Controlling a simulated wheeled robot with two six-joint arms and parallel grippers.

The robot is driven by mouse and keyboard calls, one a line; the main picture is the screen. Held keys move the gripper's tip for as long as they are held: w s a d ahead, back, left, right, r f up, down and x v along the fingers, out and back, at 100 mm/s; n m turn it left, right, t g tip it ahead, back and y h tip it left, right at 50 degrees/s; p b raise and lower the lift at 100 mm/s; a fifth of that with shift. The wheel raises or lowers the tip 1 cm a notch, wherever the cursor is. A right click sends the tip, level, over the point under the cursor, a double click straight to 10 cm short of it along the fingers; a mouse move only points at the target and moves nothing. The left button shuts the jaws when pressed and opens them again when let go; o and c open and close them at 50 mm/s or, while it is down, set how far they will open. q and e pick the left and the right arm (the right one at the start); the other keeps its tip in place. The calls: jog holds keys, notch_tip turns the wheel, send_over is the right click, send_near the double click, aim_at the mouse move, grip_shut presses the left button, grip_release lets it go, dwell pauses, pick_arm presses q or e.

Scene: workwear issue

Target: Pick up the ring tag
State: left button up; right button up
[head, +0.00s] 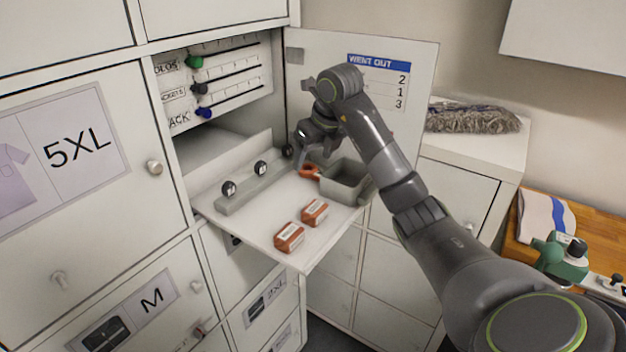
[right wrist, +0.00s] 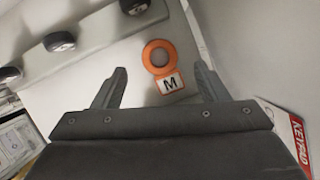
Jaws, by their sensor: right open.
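The ring tag (right wrist: 170,82) is an orange ring with a white label marked M. In the right wrist view it lies on the white shelf surface, between and a little beyond my open fingertips. In the head view the orange ring (head: 309,171) shows beside the grey bin, just right of my right gripper (head: 304,160). My right gripper also shows in the right wrist view (right wrist: 158,88), open and empty, with its fingers apart on either side of the tag. My left gripper is in neither view.
A grey bin (head: 352,190) stands on the pull-out shelf (head: 262,232) right of the tag. Two orange-brown boxes (head: 302,228) lie near the shelf's front edge. A grey rail (head: 240,197) with round black knobs runs along the left. An open door (head: 420,110) stands behind my arm.

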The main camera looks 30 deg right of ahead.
aim_at(310, 164)
jog(key=shift+x, duration=1.2)
jog(key=shift+w+f, duration=0.25)
jog(key=shift+f, duration=0.2)
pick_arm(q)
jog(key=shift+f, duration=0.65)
pick_arm(e)
jog(key=shift+c, duration=0.2)
jog(key=c, duration=1)
jog(key=shift+r, duration=0.2)
